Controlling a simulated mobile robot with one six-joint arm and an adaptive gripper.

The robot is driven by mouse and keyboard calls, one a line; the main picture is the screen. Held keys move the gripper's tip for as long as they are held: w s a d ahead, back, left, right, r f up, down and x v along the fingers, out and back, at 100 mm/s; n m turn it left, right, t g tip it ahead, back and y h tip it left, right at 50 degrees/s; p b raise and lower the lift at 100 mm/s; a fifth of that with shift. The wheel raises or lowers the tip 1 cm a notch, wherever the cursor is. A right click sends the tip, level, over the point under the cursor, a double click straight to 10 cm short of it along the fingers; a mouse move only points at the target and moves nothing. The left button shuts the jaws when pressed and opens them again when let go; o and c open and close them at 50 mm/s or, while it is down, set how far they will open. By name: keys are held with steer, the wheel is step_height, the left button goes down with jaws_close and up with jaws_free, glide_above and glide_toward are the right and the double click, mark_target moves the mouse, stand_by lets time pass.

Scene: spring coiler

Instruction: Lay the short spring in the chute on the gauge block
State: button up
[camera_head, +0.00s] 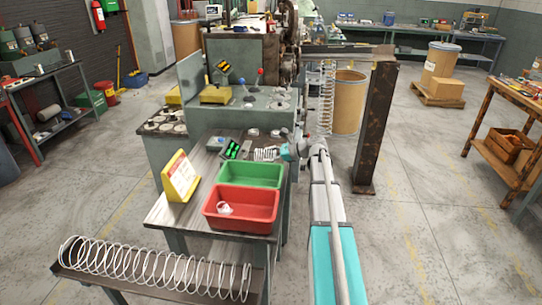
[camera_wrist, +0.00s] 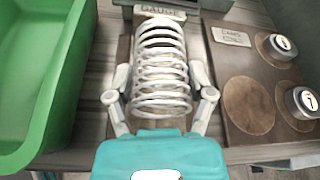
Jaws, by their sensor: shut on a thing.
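The short spring (camera_wrist: 162,62) is a white wire coil, seen close in the wrist view with its length running away from me. My gripper (camera_wrist: 160,80) has its pale fingers on both sides of the coil and is shut on it. The spring lies over the brown gauge block (camera_wrist: 123,48), whose GAUGE label (camera_wrist: 160,12) shows beyond its far end. The coil hides most of the chute, and I cannot tell whether it touches it. In the head view the spring (camera_head: 265,153) and my gripper (camera_head: 287,152) are at the bench's right side, behind the green bin.
A green bin (camera_wrist: 40,70) stands left of the gauge block; a brown plate with metal knobs (camera_wrist: 284,46) lies right. A red bin (camera_head: 240,207) holds a small pale coil. A yellow sign (camera_head: 180,176) stands on the bench. A long spring (camera_head: 155,268) lies on the front rack.

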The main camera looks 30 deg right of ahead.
steer(key=o, duration=1.1)
steer(key=shift+w, duration=0.1)
steer(key=shift+r, duration=0.1)
